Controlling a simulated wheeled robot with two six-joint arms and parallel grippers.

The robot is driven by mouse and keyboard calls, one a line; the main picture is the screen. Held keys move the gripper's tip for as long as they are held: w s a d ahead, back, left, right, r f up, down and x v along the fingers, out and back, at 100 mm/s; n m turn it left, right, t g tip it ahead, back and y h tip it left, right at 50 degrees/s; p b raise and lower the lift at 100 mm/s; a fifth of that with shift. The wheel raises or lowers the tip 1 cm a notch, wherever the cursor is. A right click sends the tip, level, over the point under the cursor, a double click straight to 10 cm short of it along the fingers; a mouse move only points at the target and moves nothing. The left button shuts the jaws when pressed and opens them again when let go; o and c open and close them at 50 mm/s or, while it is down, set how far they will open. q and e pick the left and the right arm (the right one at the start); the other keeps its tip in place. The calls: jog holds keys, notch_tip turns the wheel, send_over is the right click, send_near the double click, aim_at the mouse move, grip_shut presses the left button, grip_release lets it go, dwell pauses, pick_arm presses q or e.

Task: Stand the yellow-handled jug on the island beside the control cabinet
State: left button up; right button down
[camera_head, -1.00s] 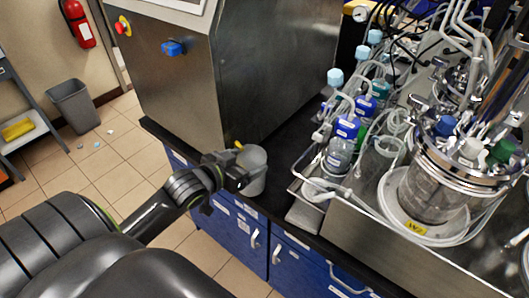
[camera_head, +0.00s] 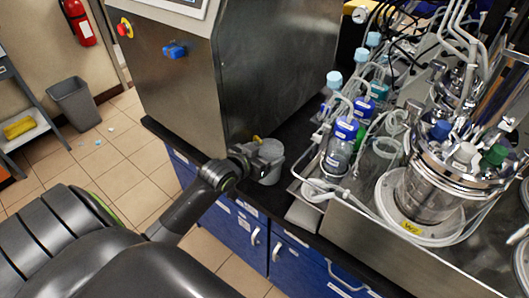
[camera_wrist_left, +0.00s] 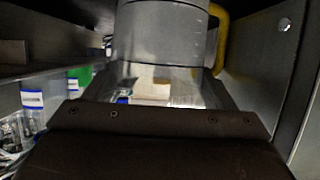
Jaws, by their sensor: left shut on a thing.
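The yellow-handled jug (camera_head: 269,163) is a grey translucent vessel. It is upright at the black top of the island (camera_head: 290,140), in the gap between the steel control cabinet (camera_head: 225,80) and the bottle tray. My left gripper (camera_head: 250,155) is shut on the jug from its left side, and the arm hides part of it. In the left wrist view the jug (camera_wrist_left: 163,35) stands between the fingers, with its yellow handle (camera_wrist_left: 220,40) at the right. I cannot tell whether its base touches the top. My right gripper is not in view.
A steel tray (camera_head: 305,190) with several blue- and green-capped bottles (camera_head: 340,140) stands right of the jug. The glass bioreactor (camera_head: 430,190) is farther right. Blue drawers (camera_head: 240,235) are below the island's edge. A bin (camera_head: 75,103) stands on the floor at left.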

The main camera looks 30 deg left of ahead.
pick_arm(q)
jog(key=o, duration=2)
jog(key=shift+o, duration=0.2)
jog(key=shift+s, duration=0.15)
jog(key=v, duration=1.1)
jog(key=shift+s+r, duration=0.2)
jog(key=shift+s, duration=0.2)
